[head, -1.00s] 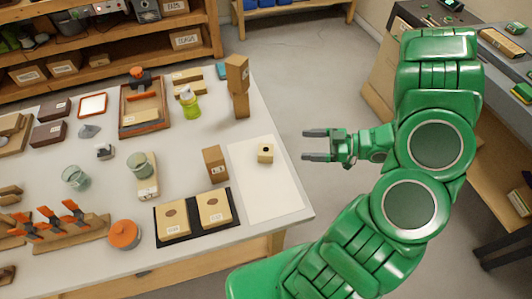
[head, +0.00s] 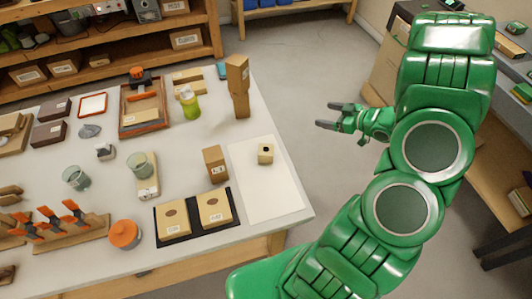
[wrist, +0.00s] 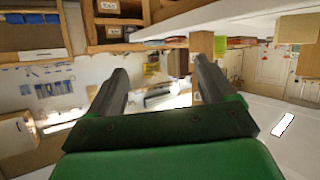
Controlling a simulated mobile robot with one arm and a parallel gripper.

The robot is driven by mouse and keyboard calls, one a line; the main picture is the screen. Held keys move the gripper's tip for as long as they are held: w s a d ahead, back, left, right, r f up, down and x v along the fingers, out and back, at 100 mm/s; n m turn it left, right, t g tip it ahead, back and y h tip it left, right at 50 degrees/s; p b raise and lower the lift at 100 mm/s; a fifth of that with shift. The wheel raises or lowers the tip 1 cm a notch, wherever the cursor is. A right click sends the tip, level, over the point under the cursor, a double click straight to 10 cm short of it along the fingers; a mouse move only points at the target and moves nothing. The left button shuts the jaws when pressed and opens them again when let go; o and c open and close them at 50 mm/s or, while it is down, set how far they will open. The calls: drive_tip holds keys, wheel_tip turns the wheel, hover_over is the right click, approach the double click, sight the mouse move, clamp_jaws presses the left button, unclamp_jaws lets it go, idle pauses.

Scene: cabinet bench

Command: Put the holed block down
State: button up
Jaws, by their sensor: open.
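The holed block (head: 265,154) is a small tan wooden cube with a dark round hole. It stands on the white sheet (head: 268,190) at the right end of the table in the head view, apart from my gripper. My gripper (head: 326,115) is open and empty, to the right of the table's edge and clear of the block. In the wrist view the two dark fingers (wrist: 155,90) are spread with nothing between them. I cannot make out the holed block in the wrist view.
A wooden block with a label (head: 215,164) stands left of the sheet. Two tan boxes sit on a black mat (head: 234,222) in front. Open floor lies right of the table.

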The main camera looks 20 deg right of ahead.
drive_tip(key=w+d+f+m+h, duration=0.2)
drive_tip(key=d+m+h, duration=0.4)
drive_tip(key=d, duration=0.5)
drive_tip(key=s+d+f+m+g+h, duration=0.45)
drive_tip(key=s+d+f+m, duration=0.2)
drive_tip(key=s+m, duration=0.2)
drive_tip(key=s+a+f+m+g+y, duration=0.1)
drive_tip(key=s+a+f+m+g, duration=0.15)
drive_tip(key=m, duration=0.25)
drive_tip(key=m+t+y, duration=0.1)
drive_tip(key=m+y, duration=1)
drive_tip(key=y, duration=0.4)
approach(265, 152)
drive_tip(key=w+a+r, duration=0.2)
drive_tip(key=a+r, duration=0.2)
drive_tip(key=shift+s+d+f, duration=0.1)
drive_tip(key=shift+f, duration=0.9)
drive_tip(key=shift+s+f, duration=0.15)
drive_tip(key=shift+f, duration=0.9)
drive_tip(key=shift+x, duration=1.4)
drive_tip(key=a+f, duration=0.1)
drive_tip(key=w+a+f, duration=0.1)
drive_tip(key=shift+a+f, duration=0.2)
drive_tip(key=shift+f, duration=0.05)
drive_tip(key=shift+x, duration=0.75)
